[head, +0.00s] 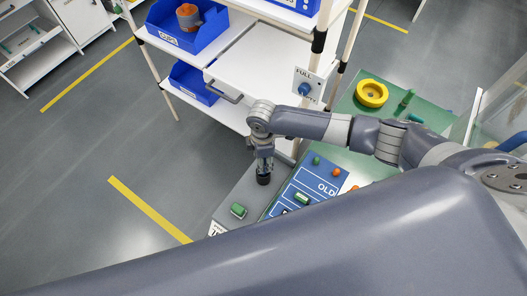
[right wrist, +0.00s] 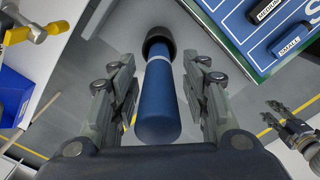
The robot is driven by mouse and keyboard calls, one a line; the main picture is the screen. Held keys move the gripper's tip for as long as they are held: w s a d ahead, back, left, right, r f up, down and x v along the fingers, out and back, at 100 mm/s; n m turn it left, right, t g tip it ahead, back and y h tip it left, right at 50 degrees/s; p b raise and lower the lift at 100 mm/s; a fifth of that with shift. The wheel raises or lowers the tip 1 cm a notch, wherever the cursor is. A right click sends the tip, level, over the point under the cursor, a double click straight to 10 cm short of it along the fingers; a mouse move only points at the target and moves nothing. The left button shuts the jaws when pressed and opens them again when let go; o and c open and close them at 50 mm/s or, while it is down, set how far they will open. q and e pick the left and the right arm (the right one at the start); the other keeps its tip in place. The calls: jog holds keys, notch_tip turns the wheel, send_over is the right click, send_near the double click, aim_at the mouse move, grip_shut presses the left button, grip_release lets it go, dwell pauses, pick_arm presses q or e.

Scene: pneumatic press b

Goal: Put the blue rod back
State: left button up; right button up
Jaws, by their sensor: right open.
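The blue rod (right wrist: 158,100) lies between the two fingers of my open right gripper (right wrist: 160,100) in the right wrist view. Its black end (right wrist: 158,42) points away from the wrist, with a pale ring below it. The fingers are close beside the rod; I cannot tell whether they touch it. In the head view my right gripper (head: 264,160) points down by the grey table edge, with the black end (head: 263,180) showing below it. Another gripper (right wrist: 285,120), apparently my left, shows at the right of the wrist view; its opening is unclear.
A blue board (head: 297,181) marked OLD lies beside the gripper with green and orange pieces. A green part (head: 238,210) sits on the grey surface. A yellow ring (head: 371,93) is on the green table. A white shelf with blue bins (head: 187,42) stands behind.

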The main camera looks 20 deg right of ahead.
jog(key=r+b, duration=0.1)
jog(key=r, duration=0.2)
jog(key=r+b, duration=0.1)
jog(key=r, duration=0.5)
jog(key=shift+w+d+b, duration=0.15)
jog(key=shift+d+b, duration=0.1)
jog(key=shift+b, duration=0.15)
jog(key=shift+r, duration=0.75)
